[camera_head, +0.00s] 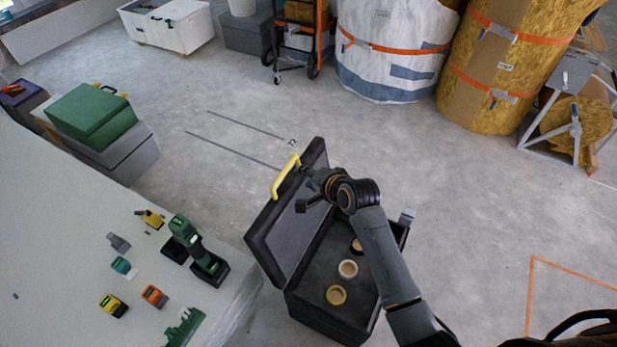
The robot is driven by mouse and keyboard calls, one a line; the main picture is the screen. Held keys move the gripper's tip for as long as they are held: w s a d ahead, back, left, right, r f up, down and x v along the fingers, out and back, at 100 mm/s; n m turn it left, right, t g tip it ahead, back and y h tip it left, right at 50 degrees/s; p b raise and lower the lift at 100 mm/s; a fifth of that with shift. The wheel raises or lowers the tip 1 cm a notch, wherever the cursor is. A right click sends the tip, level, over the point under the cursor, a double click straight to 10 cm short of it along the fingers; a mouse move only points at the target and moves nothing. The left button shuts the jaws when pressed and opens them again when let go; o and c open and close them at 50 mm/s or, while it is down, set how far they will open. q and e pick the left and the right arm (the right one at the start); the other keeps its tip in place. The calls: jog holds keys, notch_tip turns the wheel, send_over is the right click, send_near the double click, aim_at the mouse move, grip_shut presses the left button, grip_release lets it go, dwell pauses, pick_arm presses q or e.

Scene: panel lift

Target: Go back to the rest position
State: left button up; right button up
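My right arm reaches in from the bottom right, over an open black toolbox (318,319). My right gripper (304,190) is at the raised lid (275,232), close to its yellow handle (285,176). It is small and dark against the lid, so I cannot tell whether it touches the lid or how far its fingers are apart. Several rolls of tape lie in the toolbox, among them a yellow one (336,295) and a pale one (348,268). My forearm hides part of the box's right side. My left gripper is not in view.
A white table (60,250) at left holds a green drill (186,235) and small tools. Green and grey cases (92,117) stand behind it. Large wrapped rolls (395,45) and a metal frame (570,75) stand at the back. The floor between is mostly clear.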

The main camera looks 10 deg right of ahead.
jog(key=shift+s, duration=0.1)
dwell(0.5)
jog(key=s+d+f+n+g+h, duration=0.1)
jog(key=s+d+f+n+g, duration=0.1)
jog(key=s+f, duration=0.6)
jog(key=s+d+f+n+g+h, duration=0.1)
jog(key=s+d+f, duration=0.3)
jog(key=f, duration=0.7)
jog(key=s+d+f+n+g+h, duration=0.1)
jog(key=s+f+n+g, duration=0.1)
jog(key=s+f, duration=0.65)
jog(key=s+d+f+n+g, duration=0.1)
jog(key=s+f, duration=0.4)
jog(key=s, duration=0.5)
jog(key=s+d+f+n+g+h, duration=0.1)
jog(key=s+d+f+n, duration=0.2)
jog(key=s, duration=0.7)
jog(key=s+d+f+n+g, duration=0.1)
jog(key=s+d+f+n, duration=0.2)
jog(key=s+f, duration=0.4)
jog(key=s+d, duration=0.1)
jog(key=s, duration=0.2)
jog(key=shift+s+d+f+g+h, duration=0.15)
jog(key=shift+s+f+g+h, duration=0.15)
jog(key=shift+g, duration=0.1)
